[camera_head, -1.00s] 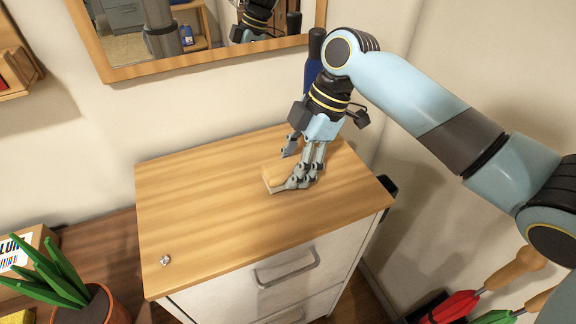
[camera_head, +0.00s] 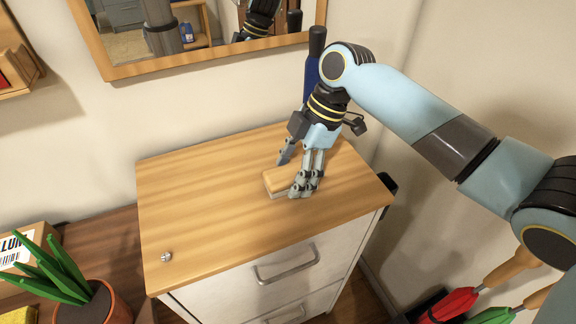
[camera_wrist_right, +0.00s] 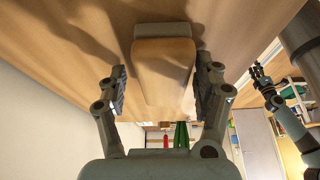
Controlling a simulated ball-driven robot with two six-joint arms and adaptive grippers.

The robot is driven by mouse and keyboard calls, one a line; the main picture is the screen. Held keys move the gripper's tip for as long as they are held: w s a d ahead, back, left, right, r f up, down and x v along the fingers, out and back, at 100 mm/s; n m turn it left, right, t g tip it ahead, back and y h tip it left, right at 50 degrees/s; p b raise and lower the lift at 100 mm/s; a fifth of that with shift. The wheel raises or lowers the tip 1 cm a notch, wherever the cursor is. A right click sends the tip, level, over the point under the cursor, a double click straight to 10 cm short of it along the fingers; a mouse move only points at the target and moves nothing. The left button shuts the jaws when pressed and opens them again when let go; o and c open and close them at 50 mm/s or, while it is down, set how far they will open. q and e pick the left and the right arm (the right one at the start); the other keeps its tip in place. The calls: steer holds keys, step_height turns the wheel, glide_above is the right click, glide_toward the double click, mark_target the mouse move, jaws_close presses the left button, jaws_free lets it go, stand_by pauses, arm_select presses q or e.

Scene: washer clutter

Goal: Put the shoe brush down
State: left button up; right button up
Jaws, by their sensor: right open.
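The shoe brush (camera_head: 276,184) is a light wooden block with a pale grey lower part. It lies on the wooden top of the cabinet (camera_head: 215,205), right of the middle. My right gripper (camera_head: 291,178) is above it, with its fingers reaching down on either side. In the right wrist view the brush (camera_wrist_right: 165,65) lies between the two spread fingers (camera_wrist_right: 160,77), with a gap on each side. A light blue arm with a dark gripper (camera_wrist_right: 262,76) shows small at the right of the wrist view; its jaws are too small to read.
A dark blue bottle (camera_head: 314,70) stands behind my right gripper, near the wall. A small metal piece (camera_head: 166,257) lies at the cabinet's front left corner. A potted plant (camera_head: 100,304) stands lower left. The left part of the cabinet top is mostly clear.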

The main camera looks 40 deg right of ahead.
steer(key=shift+s+r, duration=0.1)
steer(key=shift+r, duration=0.25)
steer(key=w+b+v, duration=0.1)
steer(key=v, duration=1)
steer(key=shift+s+r, duration=0.3)
steer(key=shift+s, duration=0.2)
steer(key=shift+d, duration=0.1)
